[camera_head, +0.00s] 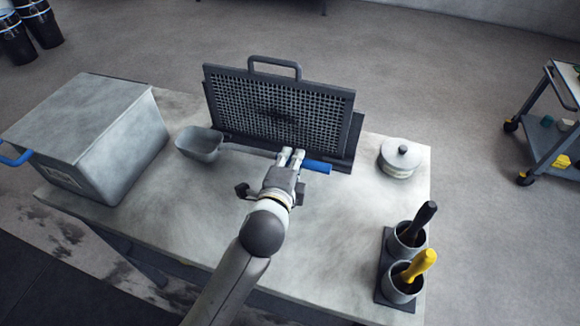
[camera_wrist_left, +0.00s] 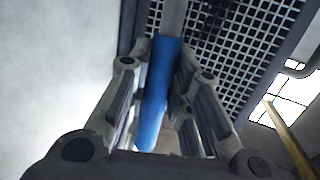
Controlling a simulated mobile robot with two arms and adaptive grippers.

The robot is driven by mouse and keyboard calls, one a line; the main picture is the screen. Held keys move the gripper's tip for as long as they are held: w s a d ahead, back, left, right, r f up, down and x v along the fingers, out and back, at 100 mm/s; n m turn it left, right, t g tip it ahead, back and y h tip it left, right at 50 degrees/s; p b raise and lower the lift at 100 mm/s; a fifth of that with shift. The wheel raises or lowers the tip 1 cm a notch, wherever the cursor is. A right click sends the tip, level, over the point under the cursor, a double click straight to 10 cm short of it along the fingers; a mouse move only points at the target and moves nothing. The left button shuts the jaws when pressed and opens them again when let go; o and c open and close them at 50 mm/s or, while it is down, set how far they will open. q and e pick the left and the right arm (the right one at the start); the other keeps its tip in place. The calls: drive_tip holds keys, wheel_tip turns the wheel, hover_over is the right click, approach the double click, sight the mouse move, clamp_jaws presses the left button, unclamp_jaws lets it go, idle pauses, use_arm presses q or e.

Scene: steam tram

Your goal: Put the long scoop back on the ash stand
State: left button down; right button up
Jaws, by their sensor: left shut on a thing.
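The long scoop has a grey bowl (camera_head: 200,145), a thin grey shaft and a blue handle (camera_head: 317,166). It lies left to right in front of an upright dark mesh panel. My left gripper (camera_head: 291,157) is shut on the scoop at the handle end. In the left wrist view the blue handle (camera_wrist_left: 158,95) runs between the fingers. I cannot tell whether the scoop rests on the pale worktop (camera_head: 230,220) or hangs just above it. No part is plainly marked as the ash stand; it may be this worktop table. My right gripper is not in view.
The mesh panel (camera_head: 300,105) with a top handle stands behind the scoop. A grey box (camera_head: 85,125) is at left, a lidded pot (camera_head: 400,158) at right. Two cups with black and yellow handles (camera_head: 418,265) stand front right.

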use_arm(q)
drive_tip(key=shift+f, duration=1)
drive_tip(key=c, duration=1.3)
unclamp_jaws()
drive_tip(key=shift+f, duration=0.1)
drive_tip(key=v, duration=1.2)
